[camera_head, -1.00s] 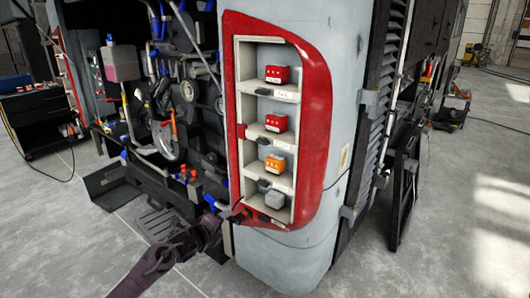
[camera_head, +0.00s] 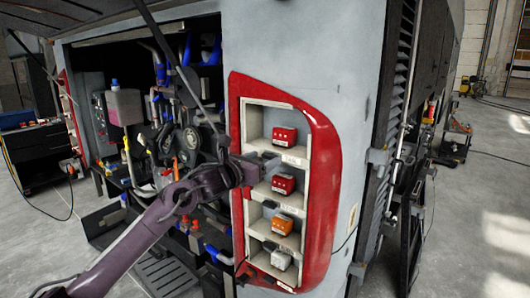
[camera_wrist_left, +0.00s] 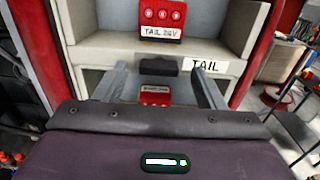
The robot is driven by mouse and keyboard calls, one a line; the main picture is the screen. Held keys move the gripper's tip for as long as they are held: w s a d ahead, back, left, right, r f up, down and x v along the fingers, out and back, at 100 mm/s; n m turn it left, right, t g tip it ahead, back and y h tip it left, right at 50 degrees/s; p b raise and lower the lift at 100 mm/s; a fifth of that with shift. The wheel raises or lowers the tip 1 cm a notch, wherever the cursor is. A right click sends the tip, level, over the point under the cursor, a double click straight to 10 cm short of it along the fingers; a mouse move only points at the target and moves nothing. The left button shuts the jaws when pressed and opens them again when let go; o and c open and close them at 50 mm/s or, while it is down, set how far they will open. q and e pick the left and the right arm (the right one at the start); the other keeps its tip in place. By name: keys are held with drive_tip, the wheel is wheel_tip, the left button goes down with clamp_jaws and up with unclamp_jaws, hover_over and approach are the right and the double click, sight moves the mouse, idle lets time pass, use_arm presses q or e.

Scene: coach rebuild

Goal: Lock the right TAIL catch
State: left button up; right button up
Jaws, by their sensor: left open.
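The TAIL catch (camera_wrist_left: 158,67) is a small dark block on a shelf edge of the red-framed lamp housing (camera_head: 325,150), left of a white TAIL label (camera_wrist_left: 205,67). A red TAIL DRV block (camera_wrist_left: 162,20) sits on the shelf above it; this block also shows in the head view (camera_head: 285,137). My left gripper (camera_head: 264,167) is open at the housing's upper part. In the wrist view its two fingers (camera_wrist_left: 159,86) stand either side of the catch, with nothing held. Whether they touch it cannot be told. My right gripper is out of view.
A second red block (camera_head: 284,184), an orange block (camera_head: 282,225) and a pale grey block (camera_head: 281,260) sit on lower shelves. An open engine bay (camera_head: 170,110) with hoses lies left of the housing. A louvred black panel (camera_head: 388,140) is to the right.

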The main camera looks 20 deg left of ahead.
use_arm(q)
drive_tip(key=shift+x, duration=0.8)
drive_tip(key=shift+c, duration=0.4)
drive_tip(key=c, duration=0.9)
